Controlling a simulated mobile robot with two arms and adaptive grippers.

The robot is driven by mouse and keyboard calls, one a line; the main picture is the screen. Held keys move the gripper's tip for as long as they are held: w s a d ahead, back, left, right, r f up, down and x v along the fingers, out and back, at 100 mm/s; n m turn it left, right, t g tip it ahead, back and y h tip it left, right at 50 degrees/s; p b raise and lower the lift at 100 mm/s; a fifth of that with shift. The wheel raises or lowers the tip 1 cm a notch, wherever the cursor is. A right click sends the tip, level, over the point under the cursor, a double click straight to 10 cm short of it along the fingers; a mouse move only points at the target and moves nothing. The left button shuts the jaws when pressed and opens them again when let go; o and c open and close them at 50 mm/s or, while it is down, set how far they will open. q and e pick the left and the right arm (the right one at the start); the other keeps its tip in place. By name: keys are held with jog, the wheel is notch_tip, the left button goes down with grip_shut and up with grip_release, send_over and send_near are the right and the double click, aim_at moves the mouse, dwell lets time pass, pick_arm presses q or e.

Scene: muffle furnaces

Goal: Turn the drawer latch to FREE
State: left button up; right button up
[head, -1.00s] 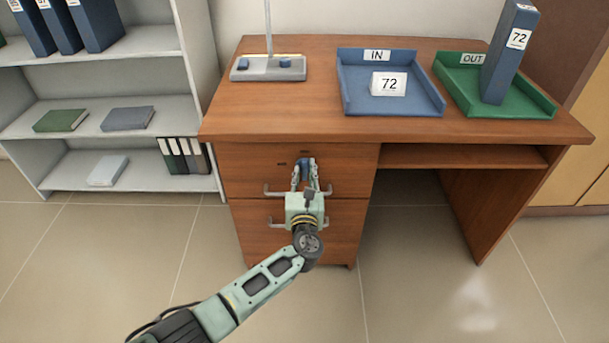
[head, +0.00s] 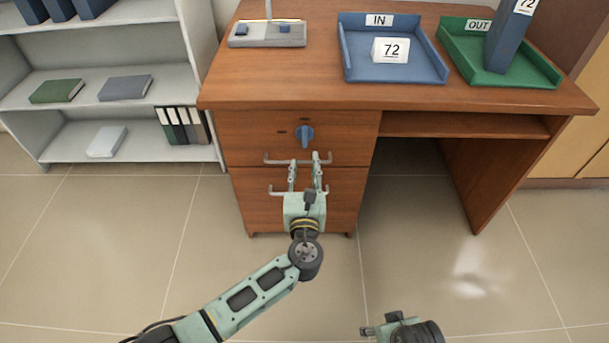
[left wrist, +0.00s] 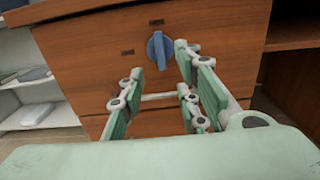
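The blue drawer latch (head: 305,136) is a knob on the front of the upper drawer (head: 250,140). Its handle stands upright, towards the dark mark above it; another dark mark lies to its left. The marks are too small to read. The latch also shows in the left wrist view (left wrist: 159,50), uncovered. My left gripper (head: 306,160) is open and empty, apart from the latch and below it in the head view, in front of the drawer handles. In the left wrist view its fingers (left wrist: 158,85) are spread wide. My right gripper (head: 372,330) shows only partly at the bottom edge.
Two metal drawer handles (head: 275,160) cross the drawer fronts near my left gripper. The desk top (head: 260,70) overhangs above, with a blue IN tray (head: 345,72) and a green OUT tray (head: 548,80). A grey shelf (head: 205,75) stands at left. The floor in front is clear.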

pick_arm(q)
jog(key=shift+s, duration=1.15)
